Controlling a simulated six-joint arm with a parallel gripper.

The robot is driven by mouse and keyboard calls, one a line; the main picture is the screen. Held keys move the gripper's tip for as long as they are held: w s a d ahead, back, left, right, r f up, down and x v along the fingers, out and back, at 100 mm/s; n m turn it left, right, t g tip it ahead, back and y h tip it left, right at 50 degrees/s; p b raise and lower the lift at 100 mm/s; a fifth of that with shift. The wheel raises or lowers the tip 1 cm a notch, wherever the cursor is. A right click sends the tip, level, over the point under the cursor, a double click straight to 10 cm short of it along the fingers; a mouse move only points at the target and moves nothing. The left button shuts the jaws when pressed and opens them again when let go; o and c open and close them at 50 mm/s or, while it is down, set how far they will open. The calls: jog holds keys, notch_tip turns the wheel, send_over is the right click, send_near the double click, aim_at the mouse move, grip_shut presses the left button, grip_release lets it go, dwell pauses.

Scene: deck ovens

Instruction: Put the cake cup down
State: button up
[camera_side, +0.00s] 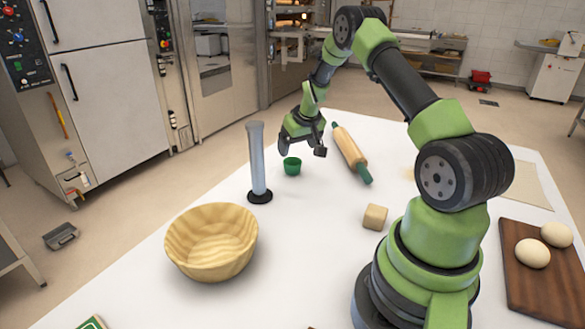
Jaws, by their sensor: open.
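The cake cup (292,166) is a small green cup. It stands upright on the white table, towards the far side. My gripper (301,152) is open just above and around the right of the cup, with its fingers pointing down. One finger is at the upper left of the cup and the other to its right. I cannot tell whether either finger touches the cup.
A grey cylinder on a black base (258,165) stands left of the cup. A rolling pin (351,152) lies to the right. A wooden bowl (211,241), a small wooden block (375,217) and a board (540,284) with dough balls (532,253) are nearer.

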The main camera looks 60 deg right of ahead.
aim_at(293, 163)
jog(key=shift+x, duration=3.95)
jog(key=shift+s, duration=0.1)
jog(key=c, duration=1)
jog(key=shift+c, duration=0.2)
